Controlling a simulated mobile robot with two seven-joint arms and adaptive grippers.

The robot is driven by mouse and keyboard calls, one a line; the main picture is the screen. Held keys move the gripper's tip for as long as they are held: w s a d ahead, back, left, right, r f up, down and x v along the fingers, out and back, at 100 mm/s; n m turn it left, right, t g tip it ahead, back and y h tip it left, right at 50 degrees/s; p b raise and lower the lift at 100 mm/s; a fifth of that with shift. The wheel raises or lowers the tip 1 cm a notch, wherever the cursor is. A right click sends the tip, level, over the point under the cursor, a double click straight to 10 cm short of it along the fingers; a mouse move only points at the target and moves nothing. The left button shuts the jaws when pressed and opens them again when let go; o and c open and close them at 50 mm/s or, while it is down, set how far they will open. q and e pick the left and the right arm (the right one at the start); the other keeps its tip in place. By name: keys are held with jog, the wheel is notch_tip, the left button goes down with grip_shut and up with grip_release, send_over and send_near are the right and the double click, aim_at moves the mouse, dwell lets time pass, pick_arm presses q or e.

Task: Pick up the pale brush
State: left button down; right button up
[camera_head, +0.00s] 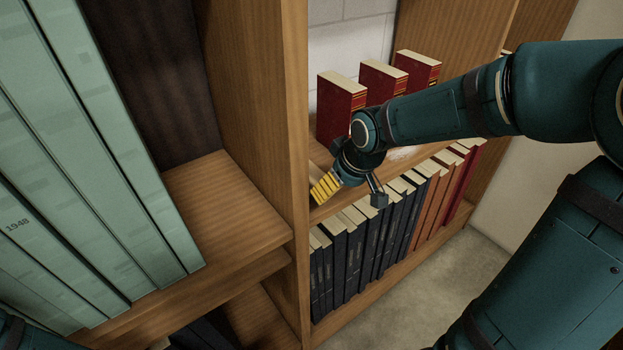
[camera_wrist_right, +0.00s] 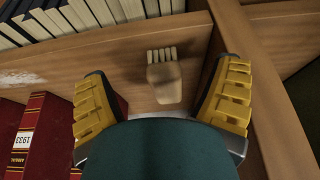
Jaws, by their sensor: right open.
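The pale brush (camera_wrist_right: 164,82), with a tan body and short cream bristles, lies flat on the wooden shelf board in the right wrist view. Its bristles point toward the top of the picture. My right gripper (camera_head: 352,194) is open over the shelf in the head view. In the right wrist view its two yellow-padded fingers stand on either side of the brush, apart from it. The height of the fingers above the board is hard to tell. In the head view I cannot make out the brush. My left gripper is not in view.
Red books (camera_head: 341,104) stand behind my right wrist on the same shelf. Several dark and red books (camera_head: 345,255) fill the shelf below. A wooden upright (camera_wrist_right: 213,75) is close to the right finger. A white patch (camera_wrist_right: 18,78) marks the board. Green volumes (camera_head: 90,170) stand at left.

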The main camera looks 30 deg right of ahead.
aim_at(313, 172)
jog(key=w, duration=0.8)
jog(key=shift+a, duration=0.35)
jog(key=shift+b+x, duration=0.75)
jog(key=shift+x, duration=1.85)
jog(key=shift+w, duration=0.1)
jog(key=shift+f, duration=0.2)
jog(key=c, duration=1.3)
